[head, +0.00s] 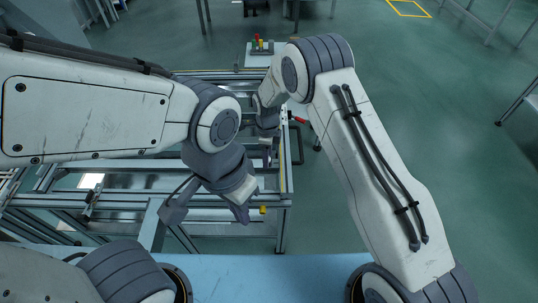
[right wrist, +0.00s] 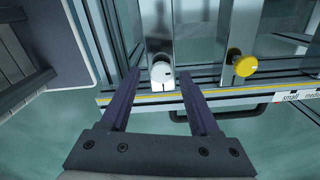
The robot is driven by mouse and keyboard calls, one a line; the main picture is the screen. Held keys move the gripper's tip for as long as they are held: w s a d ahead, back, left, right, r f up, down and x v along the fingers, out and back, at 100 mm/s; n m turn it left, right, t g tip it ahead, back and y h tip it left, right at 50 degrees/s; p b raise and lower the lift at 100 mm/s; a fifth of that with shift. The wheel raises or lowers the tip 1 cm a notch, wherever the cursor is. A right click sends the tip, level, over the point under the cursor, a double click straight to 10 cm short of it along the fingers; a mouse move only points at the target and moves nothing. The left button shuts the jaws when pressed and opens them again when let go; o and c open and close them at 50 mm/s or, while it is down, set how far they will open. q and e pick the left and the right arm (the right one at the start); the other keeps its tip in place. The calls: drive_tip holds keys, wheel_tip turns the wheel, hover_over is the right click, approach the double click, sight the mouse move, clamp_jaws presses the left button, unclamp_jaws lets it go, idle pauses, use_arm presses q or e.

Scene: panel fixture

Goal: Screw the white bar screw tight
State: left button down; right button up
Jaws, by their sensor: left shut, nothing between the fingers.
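The white bar screw (right wrist: 162,73) shows in the right wrist view as a white rounded head at the near end of a metal bar, by the frame's edge. My right gripper (right wrist: 160,86) is open, with one finger on each side of the white screw's line; whether they touch it I cannot tell. In the head view my right gripper (head: 268,152) hangs over the frame's right part, and the white screw cannot be made out there. My left gripper (head: 241,208) is shut and empty, lower in the picture, above the frame's near right corner.
A yellow knob (right wrist: 241,62) stands right of the white screw on another bar. A black handle (right wrist: 222,111) runs along the frame's edge, near a label strip (right wrist: 300,99). A red-handled part (head: 298,119) sits at the frame's right side.

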drive_tip(key=shift+a, duration=0.1)
drive_tip(key=shift+r, duration=0.3)
wheel_tip(320, 180, up, 10)
idle(0.6)
drive_tip(key=s+a+r+n+p, duration=0.1)
drive_tip(key=s+r+n, duration=0.65)
drive_tip(key=r, duration=0.25)
drive_tip(key=s+d+r+n+p, duration=0.1)
drive_tip(key=s+d+r+n, duration=0.1)
drive_tip(key=s+n, duration=0.4)
drive_tip(key=s+d+r+n+p, duration=0.1)
drive_tip(key=s+d+r+n, duration=0.1)
drive_tip(key=s+r+n, duration=0.2)
drive_tip(key=s+d+r+n+y+p, duration=0.1)
drive_tip(key=s+d+r+n, duration=0.1)
drive_tip(key=s+n, duration=0.8)
drive_tip(key=s+r, duration=0.1)
drive_tip(key=s, duration=0.4)
drive_tip(key=shift+r+p, duration=0.15)
drive_tip(key=shift+p, duration=0.2)
